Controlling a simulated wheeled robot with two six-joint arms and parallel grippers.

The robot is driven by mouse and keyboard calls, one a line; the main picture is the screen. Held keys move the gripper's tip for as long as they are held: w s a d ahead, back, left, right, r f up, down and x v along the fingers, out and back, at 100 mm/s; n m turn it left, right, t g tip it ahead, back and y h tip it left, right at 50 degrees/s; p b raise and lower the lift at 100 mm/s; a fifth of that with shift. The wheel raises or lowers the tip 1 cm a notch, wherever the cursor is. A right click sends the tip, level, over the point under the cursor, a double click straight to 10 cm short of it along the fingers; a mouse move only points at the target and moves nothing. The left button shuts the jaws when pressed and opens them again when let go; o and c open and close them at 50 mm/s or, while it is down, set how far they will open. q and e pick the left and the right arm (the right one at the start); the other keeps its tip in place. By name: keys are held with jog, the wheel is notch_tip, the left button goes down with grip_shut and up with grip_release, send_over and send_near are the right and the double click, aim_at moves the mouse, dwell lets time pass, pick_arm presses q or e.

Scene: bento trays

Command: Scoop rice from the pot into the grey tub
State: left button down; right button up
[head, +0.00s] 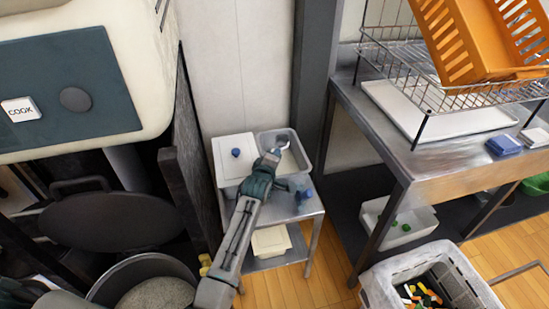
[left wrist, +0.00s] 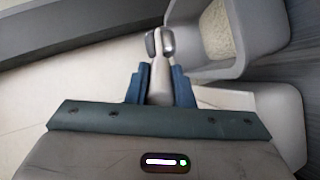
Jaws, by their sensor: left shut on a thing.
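The grey tub (head: 308,160) stands on a small metal cart, right of a white-lidded tub. My left gripper (head: 268,160) is over the tub's left side, shut on the handle of a scoop (head: 283,138). In the left wrist view the gripper (left wrist: 157,88) grips the pale handle, and the scoop's metal end (left wrist: 160,43) points away. A grey tub (left wrist: 258,35) with rice (left wrist: 222,35) in it shows there at the right. The scoop's contents are unclear. The pot (head: 112,284) with rice (head: 158,294) stands at the bottom left. My right gripper is not in view.
The white-lidded tub (head: 233,148) is beside the grey tub. A dark round lid (head: 110,220) is above the pot. A steel table (head: 425,155) with a wire rack and orange crate (head: 470,45) is at right. A grey bin (head: 380,290) stands on the floor.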

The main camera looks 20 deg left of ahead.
pick_arm(q)
jog(key=shift+r, duration=0.1)
notch_tip(320, 180, up, 5)
jog(key=p, duration=0.4)
jog(key=shift+p, duration=0.3)
